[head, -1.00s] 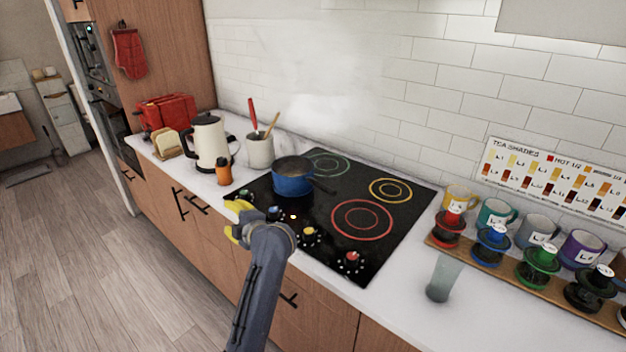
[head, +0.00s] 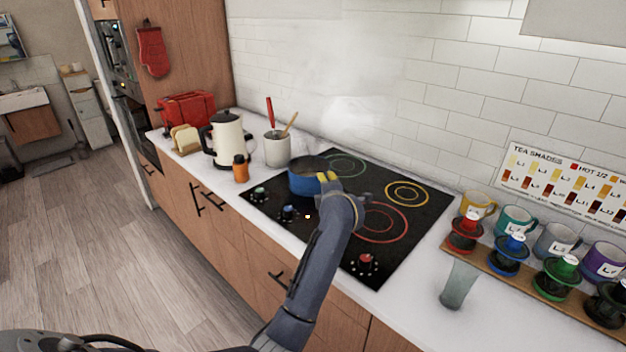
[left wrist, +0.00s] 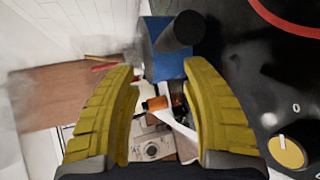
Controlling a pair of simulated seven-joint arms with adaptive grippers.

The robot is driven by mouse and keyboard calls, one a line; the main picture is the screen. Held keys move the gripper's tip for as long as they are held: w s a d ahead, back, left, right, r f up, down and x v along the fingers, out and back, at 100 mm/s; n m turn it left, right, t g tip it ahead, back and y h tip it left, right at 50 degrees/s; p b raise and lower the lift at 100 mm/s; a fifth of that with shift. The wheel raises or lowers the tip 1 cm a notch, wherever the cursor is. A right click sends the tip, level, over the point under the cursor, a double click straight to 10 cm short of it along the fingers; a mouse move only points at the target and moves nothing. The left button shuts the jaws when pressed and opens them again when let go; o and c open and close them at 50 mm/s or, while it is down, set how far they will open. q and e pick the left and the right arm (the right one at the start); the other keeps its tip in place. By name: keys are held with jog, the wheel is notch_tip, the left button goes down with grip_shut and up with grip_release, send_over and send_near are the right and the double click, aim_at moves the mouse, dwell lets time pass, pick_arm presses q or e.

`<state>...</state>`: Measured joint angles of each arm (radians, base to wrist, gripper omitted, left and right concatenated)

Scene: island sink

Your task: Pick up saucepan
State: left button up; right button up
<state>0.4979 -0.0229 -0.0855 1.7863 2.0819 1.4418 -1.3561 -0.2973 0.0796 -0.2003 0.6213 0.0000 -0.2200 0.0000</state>
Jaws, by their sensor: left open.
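The blue saucepan (head: 303,182) stands on the front left part of the black cooktop (head: 330,248). In the head view its dark handle is mostly hidden behind my left gripper (head: 328,178). In the left wrist view the pan's blue side (left wrist: 165,62) and its dark round handle (left wrist: 182,34) show just beyond the fingertips. My left gripper's yellow fingers (left wrist: 163,85) are apart with nothing held between them. The handle lies ahead of the gap. I cannot tell whether a finger touches the pan. My right gripper is not in view.
A white kettle (head: 228,140), an orange bottle (head: 241,170) and a utensil crock (head: 277,149) stand left of the cooktop. A glass (head: 459,284) and a wooden rack (head: 500,262) of mugs and drippers stand right. Knobs line the cooktop's front edge. Its right part is clear.

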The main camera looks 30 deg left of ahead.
pick_arm(q)
jog(key=shift+x, duration=4.85)
jog(key=shift+o, duration=0.2)
jog(key=shift+r, duration=0.2)
grip_shut()
